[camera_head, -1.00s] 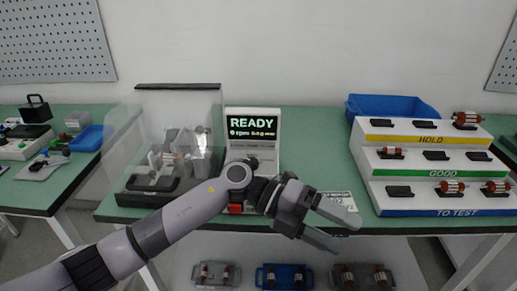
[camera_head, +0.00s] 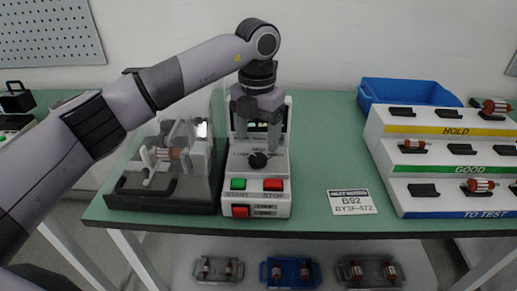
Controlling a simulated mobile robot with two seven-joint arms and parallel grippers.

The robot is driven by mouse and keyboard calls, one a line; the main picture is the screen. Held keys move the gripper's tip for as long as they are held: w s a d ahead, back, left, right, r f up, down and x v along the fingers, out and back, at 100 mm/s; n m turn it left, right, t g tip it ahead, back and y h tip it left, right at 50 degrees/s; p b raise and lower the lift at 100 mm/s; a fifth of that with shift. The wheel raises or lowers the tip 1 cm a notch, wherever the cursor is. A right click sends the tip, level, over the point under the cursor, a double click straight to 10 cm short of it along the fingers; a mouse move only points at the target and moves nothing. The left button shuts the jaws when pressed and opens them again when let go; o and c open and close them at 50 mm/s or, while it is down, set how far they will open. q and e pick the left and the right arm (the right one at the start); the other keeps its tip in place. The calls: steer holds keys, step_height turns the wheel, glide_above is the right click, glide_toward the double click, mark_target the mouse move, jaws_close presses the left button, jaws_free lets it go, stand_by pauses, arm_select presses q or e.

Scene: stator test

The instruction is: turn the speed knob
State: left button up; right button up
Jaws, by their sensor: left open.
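The speed knob (camera_head: 258,160) is a black round knob on the sloped face of the white control box (camera_head: 284,203), above the green START button (camera_head: 238,184) and red STOP button (camera_head: 273,185). My left gripper (camera_head: 257,146) points down just above the knob, with its two fingers spread to either side. I cannot tell whether a finger touches the knob or the panel. The gripper hides most of the box's display. My right gripper is not in view.
The test fixture (camera_head: 160,200) with a clear cover and a rotor stands left of the box. A paper card (camera_head: 352,202) lies to the right. The stepped HOLD, GOOD and TO TEST rack (camera_head: 390,172) and blue bin (camera_head: 412,90) stand farther right. The bench between box and rack is mostly clear.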

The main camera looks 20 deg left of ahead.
mark_target(257, 157)
arm_select(q)
step_height(257, 157, down, 5)
stand_by(0.3)
steer(key=shift+c, duration=0.3)
steer(key=c, duration=1)
